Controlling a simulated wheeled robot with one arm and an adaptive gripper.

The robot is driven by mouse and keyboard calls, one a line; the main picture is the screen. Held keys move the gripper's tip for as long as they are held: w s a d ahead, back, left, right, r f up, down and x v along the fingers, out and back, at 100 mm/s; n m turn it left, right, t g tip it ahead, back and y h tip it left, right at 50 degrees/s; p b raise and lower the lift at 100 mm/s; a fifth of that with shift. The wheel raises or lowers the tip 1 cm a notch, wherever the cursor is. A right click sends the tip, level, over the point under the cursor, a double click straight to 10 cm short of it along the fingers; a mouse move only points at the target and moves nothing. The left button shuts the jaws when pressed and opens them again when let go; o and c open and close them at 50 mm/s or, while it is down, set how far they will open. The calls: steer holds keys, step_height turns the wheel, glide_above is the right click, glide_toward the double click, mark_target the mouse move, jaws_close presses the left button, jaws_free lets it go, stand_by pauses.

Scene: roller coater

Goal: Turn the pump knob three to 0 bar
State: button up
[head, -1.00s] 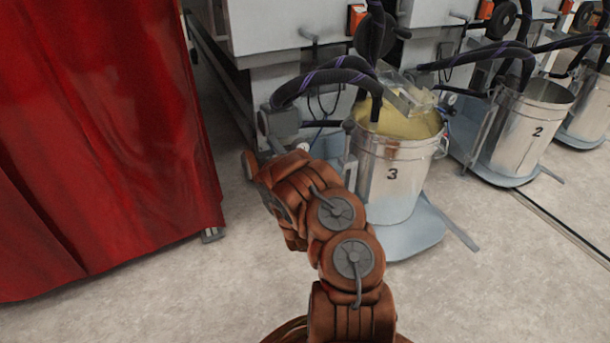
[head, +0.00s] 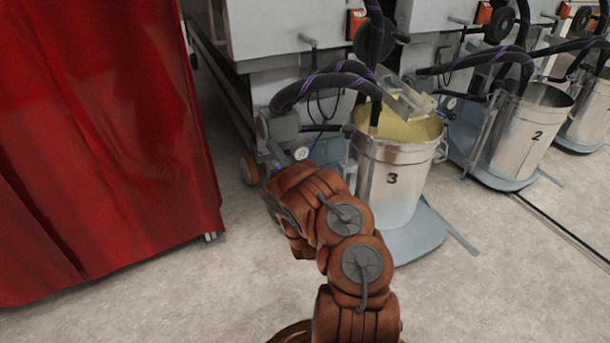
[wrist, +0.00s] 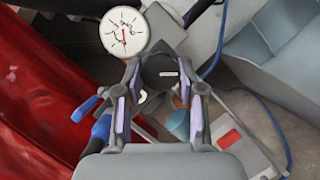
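A dark grey pump knob (wrist: 160,72) with a white mark shows in the wrist view, just below a round white gauge (wrist: 124,32) with a red needle pointing down. My gripper (wrist: 160,68) is open, with one finger on each side of the knob; I cannot tell whether they touch it. The gauge's scale is too small to read. In the head view the gauge (head: 301,153) shows on the pump beside the bucket marked 3 (head: 392,195). My arm hides the gripper and knob there.
A red curtain (head: 100,150) hangs at the left. Bucket 2 (head: 530,135) stands to the right on its own stand. Dark hoses (head: 325,80) arch over bucket 3. A blue cable (wrist: 275,125) runs at the right of the wrist view. The floor in front is clear.

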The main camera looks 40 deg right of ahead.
steer(key=o, duration=0.4)
steer(key=shift+o, duration=0.2)
steer(key=v, duration=1.2)
stand_by(0.4)
steer(key=shift+r, duration=0.1)
stand_by(0.5)
